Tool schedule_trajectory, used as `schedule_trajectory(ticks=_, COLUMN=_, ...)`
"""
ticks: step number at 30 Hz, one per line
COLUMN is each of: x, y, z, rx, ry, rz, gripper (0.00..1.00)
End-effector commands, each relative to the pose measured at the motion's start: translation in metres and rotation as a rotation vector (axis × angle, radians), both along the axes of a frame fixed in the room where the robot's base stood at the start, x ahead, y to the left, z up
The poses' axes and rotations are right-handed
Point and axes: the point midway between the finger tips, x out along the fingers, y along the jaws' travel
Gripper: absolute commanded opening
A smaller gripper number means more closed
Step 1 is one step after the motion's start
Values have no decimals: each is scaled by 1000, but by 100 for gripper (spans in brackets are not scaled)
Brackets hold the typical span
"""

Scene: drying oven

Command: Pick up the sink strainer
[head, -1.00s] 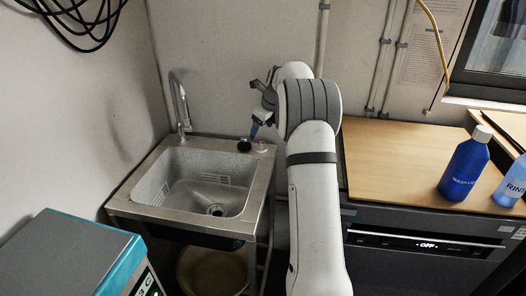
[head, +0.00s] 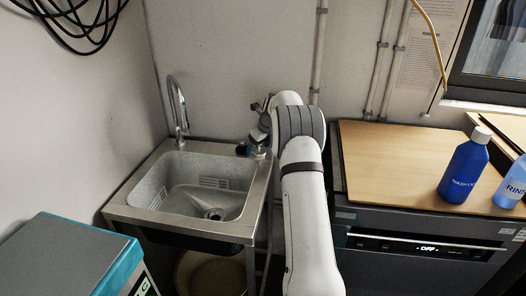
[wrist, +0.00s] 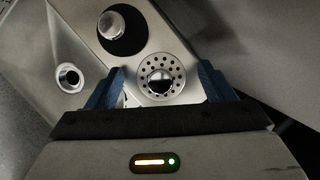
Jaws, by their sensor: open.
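The sink strainer (wrist: 160,79) is a round metal disc with small holes around a shiny central knob. It lies on the steel ledge beside the sink basin. My gripper (wrist: 162,73) is open, with one blue finger on each side of the strainer in the wrist view. I cannot tell whether the fingers touch it or how far above the ledge they are. In the head view my gripper (head: 257,145) is low over the right back corner of the sink (head: 155,213), and my arm partly hides that spot.
A black stopper (wrist: 121,32) with a metal knob lies close beside the strainer. A tall faucet (head: 179,105) stands at the sink's back. To the right, a wooden worktop (head: 395,160) holds a blue bottle (head: 465,168). A teal-edged device (head: 70,255) stands front left.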

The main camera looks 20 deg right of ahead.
Motion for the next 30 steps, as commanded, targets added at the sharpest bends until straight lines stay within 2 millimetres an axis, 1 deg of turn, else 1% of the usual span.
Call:
schedule_trajectory(ticks=2, x=0, y=0, z=0, rx=0, ry=0, rz=1, gripper=75)
schedule_trajectory(ticks=19, x=0, y=1, z=0, rx=0, ry=0, rz=1, gripper=28)
schedule_trajectory(ticks=20, x=0, y=1, z=1, rx=0, ry=0, rz=1, gripper=27)
schedule_trajectory(ticks=26, x=0, y=1, z=2, rx=-1, ry=0, rz=2, gripper=27)
schedule_trajectory(ticks=29, x=0, y=0, z=9, rx=-2, ry=-3, rz=1, gripper=27)
schedule_trajectory(ticks=30, x=1, y=0, z=15, rx=-2, ry=-4, rz=2, gripper=27)
